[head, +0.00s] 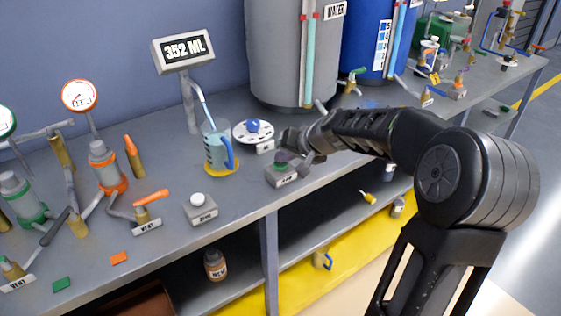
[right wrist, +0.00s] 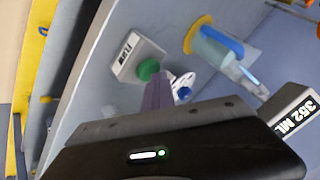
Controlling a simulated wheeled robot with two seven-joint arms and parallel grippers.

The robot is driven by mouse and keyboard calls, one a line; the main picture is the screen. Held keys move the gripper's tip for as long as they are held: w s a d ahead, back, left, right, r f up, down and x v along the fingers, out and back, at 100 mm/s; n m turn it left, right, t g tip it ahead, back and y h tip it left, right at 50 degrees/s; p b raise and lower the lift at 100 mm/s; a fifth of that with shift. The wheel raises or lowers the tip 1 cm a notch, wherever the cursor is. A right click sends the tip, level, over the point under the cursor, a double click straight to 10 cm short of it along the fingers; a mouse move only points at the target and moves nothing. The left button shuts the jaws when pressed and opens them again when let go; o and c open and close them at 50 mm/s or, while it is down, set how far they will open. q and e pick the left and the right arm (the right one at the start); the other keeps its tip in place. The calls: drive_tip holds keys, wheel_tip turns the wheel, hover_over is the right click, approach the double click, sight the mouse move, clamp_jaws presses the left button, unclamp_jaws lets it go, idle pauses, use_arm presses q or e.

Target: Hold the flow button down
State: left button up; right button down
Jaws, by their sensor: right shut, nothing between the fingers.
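The flow button is a green cap (right wrist: 148,69) on a small grey box labelled FLOW (right wrist: 131,55). In the head view the box (head: 284,178) sits near the bench's front edge, with the green cap (head: 281,164) partly by my fingers. My right gripper (head: 305,158) is shut and empty, right at the button. In the right wrist view its fingertips (right wrist: 155,84) meet the cap's edge; I cannot tell whether the cap is pressed down. A clear jug with a blue handle (head: 217,150) stands on a yellow pad under the spout. The display (head: 183,49) reads 352 ML. My left gripper is not in view.
A white dial with a blue knob (head: 253,129) is close behind my right gripper. A second box with a white button (head: 199,207) stands to the left. Gauges and valves fill the left bench. Grey and blue tanks (head: 372,40) stand behind.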

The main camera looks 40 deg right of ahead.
sight(283, 165)
drive_tip(key=shift+r+p, duration=0.7)
drive_tip(key=shift+r, duration=0.2)
wheel_tip(283, 165, up, 5)
drive_tip(key=p, duration=0.4)
idle(0.6)
